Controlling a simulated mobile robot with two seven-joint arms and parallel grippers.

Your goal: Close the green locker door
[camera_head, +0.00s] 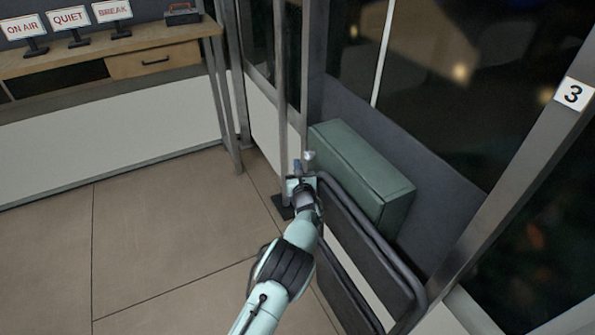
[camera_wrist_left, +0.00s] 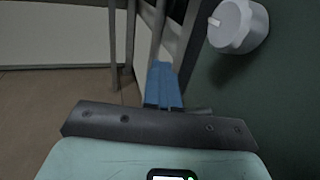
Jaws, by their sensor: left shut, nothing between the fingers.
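The green locker (camera_head: 365,163) is a long box behind a dark folded rack, against the van's side wall. Its door looks nearly flush with the body; I cannot tell if a small gap remains. A pale round knob (camera_head: 310,156) shows at the locker's left end. In the left wrist view the knob (camera_wrist_left: 238,27) stands out from the dark green door face (camera_wrist_left: 285,95) at right. My left gripper (camera_head: 298,166) is beside the knob; its blue fingers (camera_wrist_left: 163,86) are shut and empty, left of the green face. Contact with the door cannot be told. My right gripper is out of view.
A dark folded rack with a rounded metal frame (camera_head: 410,283) stands in front of the locker. A vertical metal pole (camera_head: 281,90) rises beside my left gripper. A wooden desk (camera_head: 100,57) with signs is at the back left. The floor at left is clear.

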